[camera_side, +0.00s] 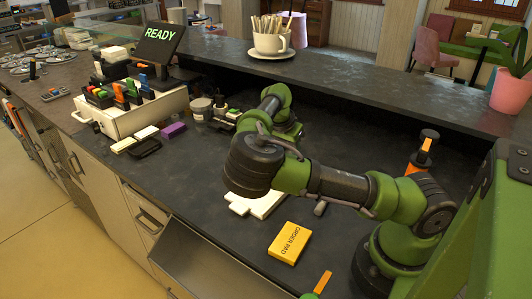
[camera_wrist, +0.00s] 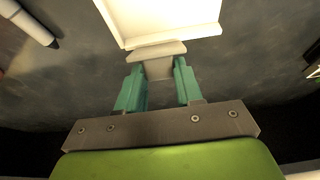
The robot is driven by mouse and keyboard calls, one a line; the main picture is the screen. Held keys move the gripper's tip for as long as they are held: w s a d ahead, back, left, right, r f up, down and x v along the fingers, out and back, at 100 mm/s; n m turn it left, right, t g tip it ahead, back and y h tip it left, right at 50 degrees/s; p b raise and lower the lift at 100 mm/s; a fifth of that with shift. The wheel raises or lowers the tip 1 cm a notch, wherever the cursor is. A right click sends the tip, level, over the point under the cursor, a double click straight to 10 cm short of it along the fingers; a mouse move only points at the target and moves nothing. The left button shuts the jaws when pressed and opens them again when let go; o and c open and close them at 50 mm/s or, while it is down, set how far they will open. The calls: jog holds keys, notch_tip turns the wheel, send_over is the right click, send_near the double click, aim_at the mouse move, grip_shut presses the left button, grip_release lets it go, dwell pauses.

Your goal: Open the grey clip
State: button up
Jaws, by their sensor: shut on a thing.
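The grey clip (camera_wrist: 157,50) is a pale grey bar with a narrower tab, at the top middle of the wrist view. It sits at the edge of a white sheet or board (camera_wrist: 160,18), touching it; I cannot tell if its jaw is parted. My gripper (camera_wrist: 159,70) has its two teal fingers on either side of the tab and is shut on it. In the side view the white board (camera_side: 262,205) lies on the dark counter, partly covered by my arm, which hides the clip and my fingers.
A yellow order pad (camera_side: 289,243) lies in front of the board. A white organiser (camera_side: 150,112) with several small items stands at the left, with a purple block (camera_side: 173,130) before it. A cup of sticks (camera_side: 271,38) is on the raised ledge. A pen-like object (camera_wrist: 30,22) lies left in the wrist view.

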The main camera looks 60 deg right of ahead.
jog(key=d+y, duration=0.2)
jog(key=y, duration=0.1)
jog(key=shift+d+y, duration=0.2)
jog(key=shift+y, duration=0.2)
jog(key=shift+d+f+y, duration=0.2)
jog(key=shift+d+y, duration=0.35)
jog(key=shift+y, duration=0.45)
jog(key=shift+d+f+y, duration=0.25)
jog(key=shift+d+y, duration=0.05)
jog(key=shift+y, duration=0.5)
jog(key=o, duration=1.1)
jog(key=shift+c, duration=0.2)
jog(key=v, duration=1.7)
